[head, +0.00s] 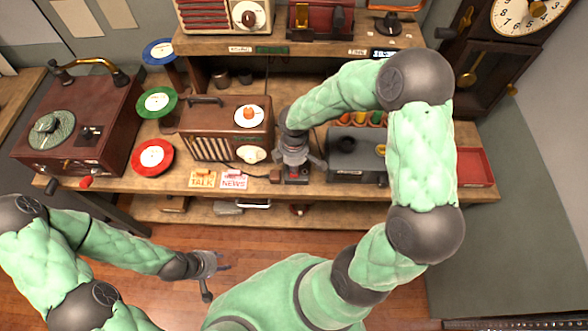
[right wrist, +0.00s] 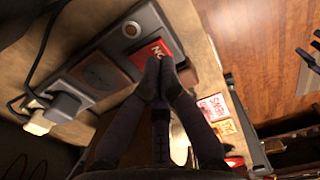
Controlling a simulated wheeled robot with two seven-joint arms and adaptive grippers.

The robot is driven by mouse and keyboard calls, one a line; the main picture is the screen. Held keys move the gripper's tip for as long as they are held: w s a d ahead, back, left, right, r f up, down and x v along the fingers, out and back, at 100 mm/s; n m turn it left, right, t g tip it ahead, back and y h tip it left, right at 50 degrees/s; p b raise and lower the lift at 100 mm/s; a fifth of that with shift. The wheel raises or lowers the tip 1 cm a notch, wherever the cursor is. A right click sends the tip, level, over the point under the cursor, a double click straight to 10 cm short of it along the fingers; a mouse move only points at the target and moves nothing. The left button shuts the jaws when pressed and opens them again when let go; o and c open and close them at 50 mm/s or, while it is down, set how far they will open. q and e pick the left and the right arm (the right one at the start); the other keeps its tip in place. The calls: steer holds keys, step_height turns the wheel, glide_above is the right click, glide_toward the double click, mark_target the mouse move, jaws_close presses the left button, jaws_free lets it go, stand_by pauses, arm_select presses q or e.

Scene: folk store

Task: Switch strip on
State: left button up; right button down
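The power strip (right wrist: 112,58) lies on the wooden bench in the right wrist view. It has a red rocker switch (right wrist: 152,52) with white lettering at one end and a grey plug (right wrist: 65,105) in a socket at the other. My right gripper (right wrist: 158,68) has its fingertips together, with nothing seen between them. The tips overlap the near edge of the switch; I cannot tell whether they press it. In the head view my right gripper (head: 296,172) points down at the bench front and hides most of the strip. My left gripper (head: 215,277) is open and empty, low before the bench.
A brown radio (head: 222,140) stands left of my right gripper, and a dark grey box (head: 350,160) stands right of it. TALK (head: 202,180) and NEWS (head: 234,180) cards lie at the front edge. A red tray (head: 474,167) is at the far right.

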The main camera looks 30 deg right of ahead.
steer(key=shift+f+b, duration=0.85)
steer(key=shift+f, duration=0.25)
stand_by(0.6)
steer(key=shift+r+p, duration=2.95)
steer(key=shift+r, duration=0.65)
steer(key=shift+f, duration=0.1)
steer(key=s+a+f+m+y, duration=0.2)
steer(key=s+a+f+m, duration=0.5)
steer(key=f, duration=0.3)
steer(key=s+a+f+m+y, duration=0.2)
steer(key=s+a+f+m, duration=0.4)
steer(key=f+m, duration=0.25)
step_height(320, 180, down, 8)
steer(key=w+a+n+b, duration=0.1)
steer(key=b, duration=0.8)
steer(key=shift+w+a+f+b, duration=0.15)
steer(key=shift+w+a+b, duration=0.15)
steer(key=shift+w, duration=0.1)
